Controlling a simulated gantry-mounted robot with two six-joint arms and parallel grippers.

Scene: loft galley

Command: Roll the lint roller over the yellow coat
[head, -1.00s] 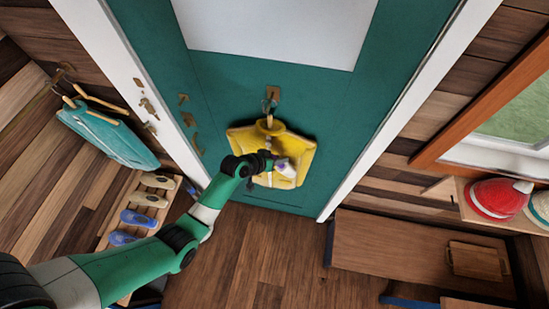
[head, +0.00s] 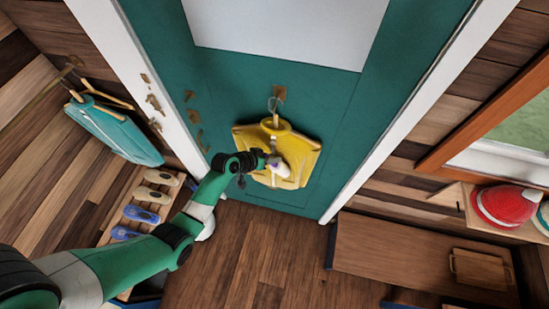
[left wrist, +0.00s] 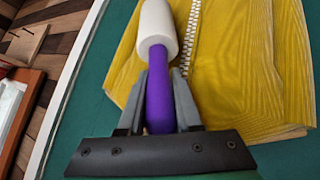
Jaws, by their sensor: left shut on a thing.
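The yellow coat (head: 290,150) hangs on a hanger from a hook on the green door. It also fills the upper right of the left wrist view (left wrist: 255,70). My left gripper (head: 264,158) is in front of the coat's lower left part. In the left wrist view its fingers (left wrist: 160,105) are shut on the purple handle of the lint roller (left wrist: 157,32). The roller's white head points toward the coat and overlaps it near the zipper; I cannot tell whether it touches. In the head view the roller (head: 278,166) shows small and pale. My right gripper is not in view.
A teal garment (head: 115,130) hangs at the left. A slatted rack (head: 118,215) with several shoes stands below it. A wooden bench (head: 400,255) with a board (head: 480,268) is at the right, under a shelf with a red hat (head: 503,205).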

